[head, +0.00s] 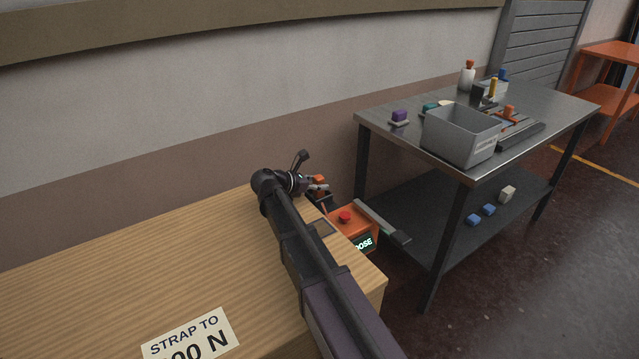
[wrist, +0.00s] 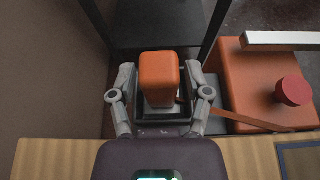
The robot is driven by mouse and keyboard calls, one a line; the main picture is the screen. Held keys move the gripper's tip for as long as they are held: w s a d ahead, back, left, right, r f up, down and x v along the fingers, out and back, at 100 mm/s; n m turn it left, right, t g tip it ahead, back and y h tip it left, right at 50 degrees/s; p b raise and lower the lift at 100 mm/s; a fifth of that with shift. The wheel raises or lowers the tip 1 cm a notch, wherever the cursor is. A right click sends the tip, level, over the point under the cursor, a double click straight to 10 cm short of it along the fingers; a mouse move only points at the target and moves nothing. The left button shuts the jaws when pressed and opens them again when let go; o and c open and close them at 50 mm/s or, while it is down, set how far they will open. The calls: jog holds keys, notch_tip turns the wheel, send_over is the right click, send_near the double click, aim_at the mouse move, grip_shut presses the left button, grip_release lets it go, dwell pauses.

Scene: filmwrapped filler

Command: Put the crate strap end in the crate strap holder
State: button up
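An orange block-shaped piece (wrist: 159,76), apparently the crate strap end, stands between the fingers of my gripper (wrist: 161,80). In the head view the orange piece (head: 318,179) shows just beyond my gripper (head: 314,185). The fingers lie on both sides of it with narrow gaps, and they look open. A pale and dark base shows beneath the piece. A thin orange strap (wrist: 250,121) runs from there to the right, along the orange unit (wrist: 245,85) with a red knob (wrist: 292,91). I cannot make out the strap holder for certain.
The orange unit, with a lit display (head: 363,243) and pale bar (head: 378,218), sits at the end of the wooden-topped surface (head: 120,270). A metal table (head: 385,125) at right bears a grey crate (head: 460,133) and several small items. A wall runs behind.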

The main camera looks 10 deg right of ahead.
jog(key=shift+r, duration=0.15)
dwell(0.3)
jog(key=shift+r, duration=0.1)
jog(key=p+v, duration=0.4)
jog(key=v, duration=0.6)
jog(key=shift+a+r, duration=0.15)
jog(key=shift+r, duration=0.05)
jog(key=shift+p+v, duration=0.4)
jog(key=shift+v, duration=0.35)
jog(key=shift+s+f, duration=0.1)
